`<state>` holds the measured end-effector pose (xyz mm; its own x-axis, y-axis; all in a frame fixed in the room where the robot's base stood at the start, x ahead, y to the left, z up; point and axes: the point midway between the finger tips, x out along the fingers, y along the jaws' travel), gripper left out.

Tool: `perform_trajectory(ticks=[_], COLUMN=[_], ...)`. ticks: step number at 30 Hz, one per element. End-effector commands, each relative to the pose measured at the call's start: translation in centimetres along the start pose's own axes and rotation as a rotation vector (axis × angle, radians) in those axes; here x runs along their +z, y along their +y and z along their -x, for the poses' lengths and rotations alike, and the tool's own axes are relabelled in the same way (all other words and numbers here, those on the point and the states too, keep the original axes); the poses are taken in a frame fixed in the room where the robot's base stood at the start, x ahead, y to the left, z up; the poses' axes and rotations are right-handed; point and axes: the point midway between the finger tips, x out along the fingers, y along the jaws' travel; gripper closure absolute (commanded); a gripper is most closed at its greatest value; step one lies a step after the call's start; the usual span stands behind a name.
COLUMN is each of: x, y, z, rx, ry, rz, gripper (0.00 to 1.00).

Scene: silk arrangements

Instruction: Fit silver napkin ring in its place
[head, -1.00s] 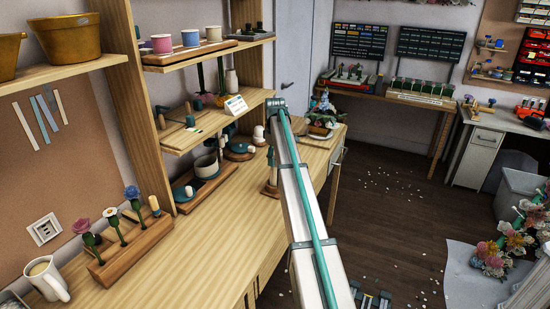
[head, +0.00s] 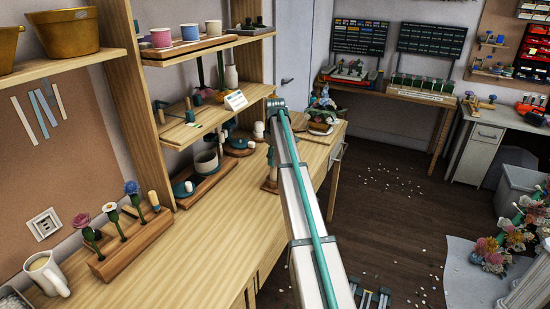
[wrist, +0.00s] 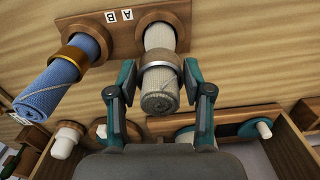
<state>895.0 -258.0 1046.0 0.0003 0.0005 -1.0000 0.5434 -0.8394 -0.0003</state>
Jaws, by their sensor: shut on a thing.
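The silver napkin ring (wrist: 158,57) is around a cream rolled napkin (wrist: 160,100) in the wrist view, partway along the roll. My gripper (wrist: 160,68) has one finger on each side of the ring and is shut on it. The cream roll's far end meets a round socket in a wooden board (wrist: 107,38). Small A and B labels sit on the board between its two sockets. In the head view my own arm largely hides the gripper, and I cannot make out the ring there.
A blue rolled napkin (wrist: 57,85) with a brass-coloured ring (wrist: 78,58) stands left of the cream one. Wooden trays with pegs lie nearby in the wrist view. In the head view, a flower rack (head: 130,243) and mug (head: 47,274) stand on the wooden counter (head: 205,255), whose front is clear.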

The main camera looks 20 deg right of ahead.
Motion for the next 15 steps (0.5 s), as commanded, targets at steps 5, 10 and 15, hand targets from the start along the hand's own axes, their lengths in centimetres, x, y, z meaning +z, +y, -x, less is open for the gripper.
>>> perform_trajectory(ticks=[5,10,15], x=[0.0,0.0,0.0], y=[0.0,0.0,0.0], z=[-0.5,-0.8,-1.2], rx=[0.0,0.0,0.0], ry=[0.0,0.0,0.0], rz=[0.0,0.0,0.0], gripper=[1.0,1.0,1.0])
